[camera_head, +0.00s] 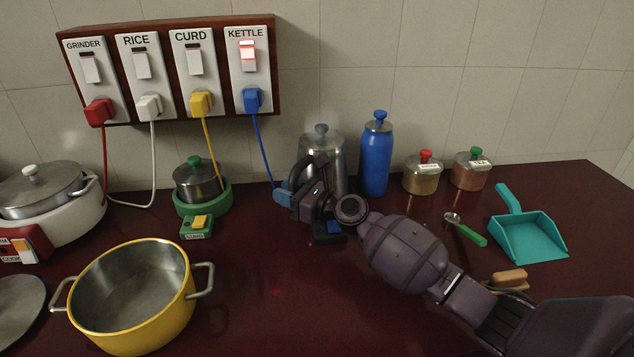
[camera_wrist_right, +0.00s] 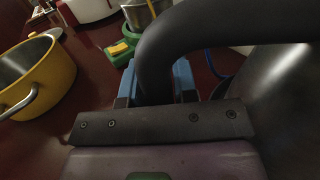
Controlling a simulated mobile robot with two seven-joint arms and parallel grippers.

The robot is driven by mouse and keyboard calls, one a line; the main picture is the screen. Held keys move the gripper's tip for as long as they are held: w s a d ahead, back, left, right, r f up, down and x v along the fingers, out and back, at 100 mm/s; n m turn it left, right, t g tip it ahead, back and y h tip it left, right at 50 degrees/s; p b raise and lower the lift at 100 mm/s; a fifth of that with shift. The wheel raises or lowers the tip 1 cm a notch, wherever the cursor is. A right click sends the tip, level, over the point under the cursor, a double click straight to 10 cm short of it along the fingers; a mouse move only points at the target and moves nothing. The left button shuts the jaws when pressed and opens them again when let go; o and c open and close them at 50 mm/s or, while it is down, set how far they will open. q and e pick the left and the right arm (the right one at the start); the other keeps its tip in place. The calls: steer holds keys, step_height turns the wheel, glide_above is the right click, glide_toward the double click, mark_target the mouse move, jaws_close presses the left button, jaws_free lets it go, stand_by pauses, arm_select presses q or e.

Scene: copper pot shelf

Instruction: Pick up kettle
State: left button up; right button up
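The kettle (camera_head: 328,152) is a grey metal pot with a knobbed lid and a black handle (camera_head: 304,168), standing upright at the back of the counter against the tiled wall. My right gripper (camera_head: 284,195) is at the handle side. In the right wrist view the thick black handle (camera_wrist_right: 157,60) passes between my blue fingers (camera_wrist_right: 157,85), with no clear gap beside it; whether they press on it is hidden. The kettle's body (camera_wrist_right: 285,105) fills the right of that view. My left gripper is not in view.
A blue bottle (camera_head: 376,155) stands close right of the kettle. The wall board's KETTLE switch (camera_head: 247,50) glows red; its blue cord (camera_head: 263,150) runs down beside my gripper. A green-based cooker (camera_head: 203,196) and yellow pot (camera_head: 140,310) stand left. The front middle is clear.

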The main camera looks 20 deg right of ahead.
jaws_close()
steer(key=shift+r, duration=0.15)
stand_by(0.8)
